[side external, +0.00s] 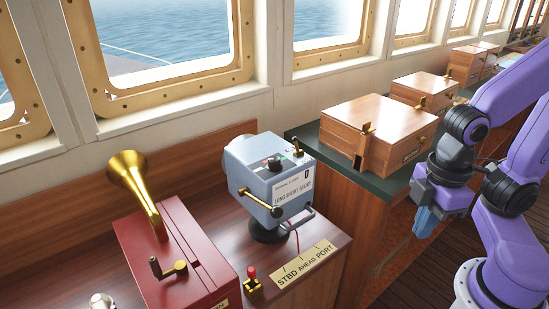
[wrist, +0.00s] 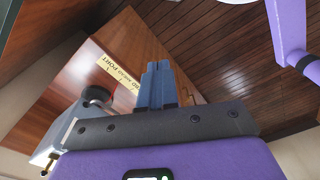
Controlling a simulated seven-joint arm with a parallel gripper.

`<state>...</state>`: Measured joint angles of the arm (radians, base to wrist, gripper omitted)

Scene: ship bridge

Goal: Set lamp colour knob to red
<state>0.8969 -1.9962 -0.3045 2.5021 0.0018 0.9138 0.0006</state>
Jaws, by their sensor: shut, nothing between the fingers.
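The signal lamp (side external: 258,190) is a grey-blue box on a dark round foot, standing on the wooden console. A small dark knob (side external: 273,162) sits on its top, with red and green marks near it; its exact pointing is too small to tell. A brass-ended lever (side external: 258,200) is on its front side. My gripper (side external: 424,228) is to the right of the lamp, well apart from it, with its blue fingers pointing down, shut and empty. In the wrist view my fingers (wrist: 157,66) are together, and part of the lamp (wrist: 68,130) shows at the lower left.
A red box (side external: 170,260) with a brass horn (side external: 137,180) stands left of the lamp. A red-topped switch (side external: 252,278) and a brass plate (side external: 306,264) are at the console's front. Wooden boxes (side external: 375,135) stand on the dark green counter behind. Windows line the back wall.

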